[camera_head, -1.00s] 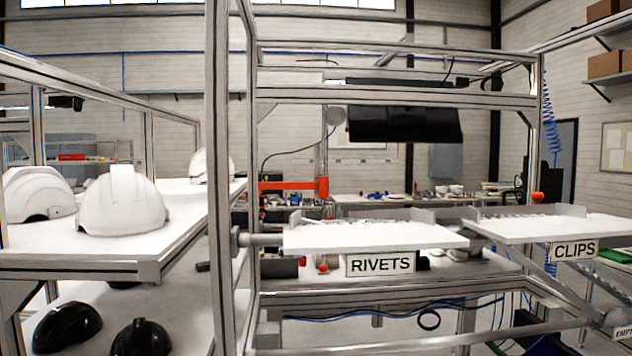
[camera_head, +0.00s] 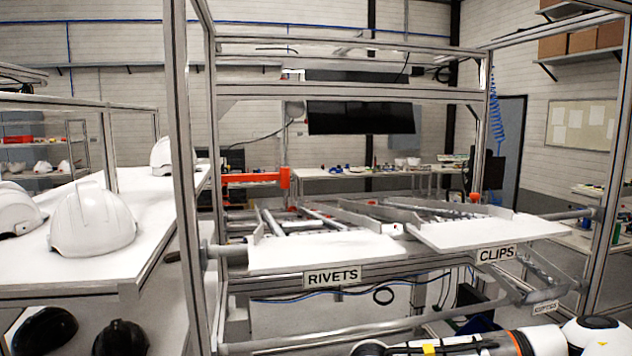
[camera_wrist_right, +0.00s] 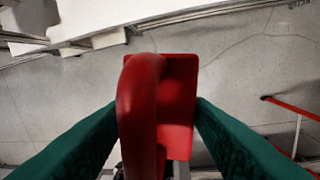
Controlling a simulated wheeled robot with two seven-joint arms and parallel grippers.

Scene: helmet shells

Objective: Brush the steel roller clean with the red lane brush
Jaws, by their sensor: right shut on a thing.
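In the right wrist view my right gripper (camera_wrist_right: 158,108) has its green fingers on both sides of the red lane brush (camera_wrist_right: 178,100) and is shut on it. A thick rounded red handle and a flat red plate show; no bristles are visible. The brush is over grey floor, apart from any roller. In the head view grey metal bars and tubes (camera_head: 320,218) lie behind the white RIVETS and CLIPS shelves. I cannot tell which is the steel roller, or whether it is dirty. My left gripper is in neither current view.
The rack has upright metal posts (camera_head: 182,180) and labelled white shelves, RIVETS (camera_head: 310,252) and CLIPS (camera_head: 485,234). An orange bracket (camera_head: 284,178) stands behind. White helmets (camera_head: 92,220) sit on a left table (camera_head: 150,225). My right arm shows at bottom right.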

